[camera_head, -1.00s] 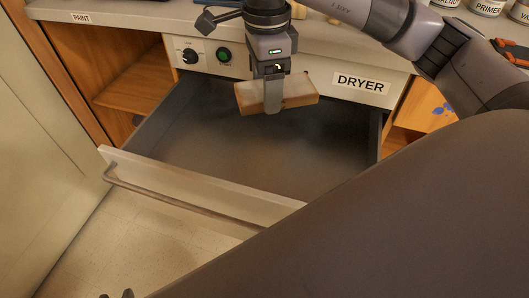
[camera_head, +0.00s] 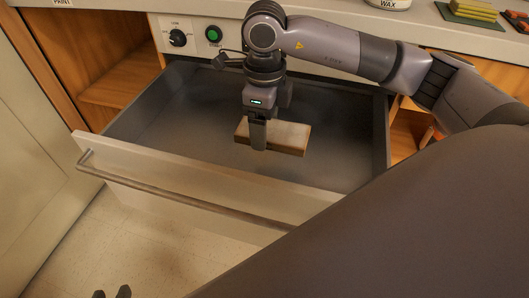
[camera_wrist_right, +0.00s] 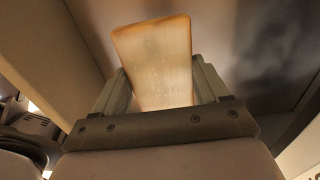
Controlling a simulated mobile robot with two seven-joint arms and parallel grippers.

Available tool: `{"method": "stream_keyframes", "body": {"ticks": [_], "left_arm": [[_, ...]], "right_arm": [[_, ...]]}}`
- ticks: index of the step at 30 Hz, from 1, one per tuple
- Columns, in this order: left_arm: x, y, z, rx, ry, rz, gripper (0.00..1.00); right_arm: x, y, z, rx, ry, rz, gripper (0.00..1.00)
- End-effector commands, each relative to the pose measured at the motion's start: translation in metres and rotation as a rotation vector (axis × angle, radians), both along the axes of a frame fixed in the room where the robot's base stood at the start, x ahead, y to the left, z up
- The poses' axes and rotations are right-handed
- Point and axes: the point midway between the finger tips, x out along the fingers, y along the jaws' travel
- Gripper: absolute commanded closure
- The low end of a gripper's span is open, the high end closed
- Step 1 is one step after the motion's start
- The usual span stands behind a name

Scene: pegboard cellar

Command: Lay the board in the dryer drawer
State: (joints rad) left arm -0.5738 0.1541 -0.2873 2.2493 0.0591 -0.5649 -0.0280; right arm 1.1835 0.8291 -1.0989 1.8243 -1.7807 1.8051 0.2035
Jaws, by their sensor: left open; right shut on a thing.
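The board (camera_head: 287,138) is a small pale wooden block with brown edges. My right gripper (camera_head: 258,136) is shut on it, pointing down over the open dryer drawer (camera_head: 185,122). In the right wrist view the board (camera_wrist_right: 155,62) sits between the two fingers, with the drawer's grey floor behind it. The board looks roughly level; I cannot tell its exact height above the drawer floor. The drawer is pulled out, dark grey inside, and its visible floor is bare. My left gripper (camera_head: 112,293) shows only as two dark, parted fingertips at the bottom edge, over the floor, empty.
The drawer's pale front panel (camera_head: 180,182) with a long bar handle (camera_head: 190,201) stands nearest. The control panel with a knob (camera_head: 178,38) and green button (camera_head: 213,34) is behind. The counter (camera_head: 440,32) holds a wax tin and green-yellow blocks. My right arm covers the right side.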

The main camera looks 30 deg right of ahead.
Motion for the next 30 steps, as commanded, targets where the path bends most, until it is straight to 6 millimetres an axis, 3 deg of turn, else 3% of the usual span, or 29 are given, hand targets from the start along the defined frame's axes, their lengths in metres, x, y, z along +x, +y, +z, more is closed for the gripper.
{"method": "stream_keyframes", "body": {"ticks": [3, 11, 17, 29, 30], "left_arm": [[0.002, -0.005, -0.003, -0.030, 0.000, -0.005, 0.60], [0.003, -0.008, -0.004, -0.053, 0.000, -0.009, 0.60], [0.003, -0.014, -0.009, -0.092, 0.009, -0.018, 0.60], [0.006, -0.018, -0.007, -0.114, 0.003, -0.022, 0.60], [0.006, -0.018, -0.005, -0.117, 0.003, -0.022, 0.60]], "right_arm": [[0.000, 0.000, -0.023, -0.001, 0.001, -0.001, 0.59], [0.000, 0.000, -0.042, -0.001, 0.000, -0.001, 0.59], [0.000, 0.000, -0.073, -0.001, 0.001, 0.000, 0.59], [0.000, 0.000, -0.079, 0.000, -0.001, 0.000, 0.59], [0.000, 0.000, -0.078, 0.000, -0.001, 0.000, 0.20]]}}
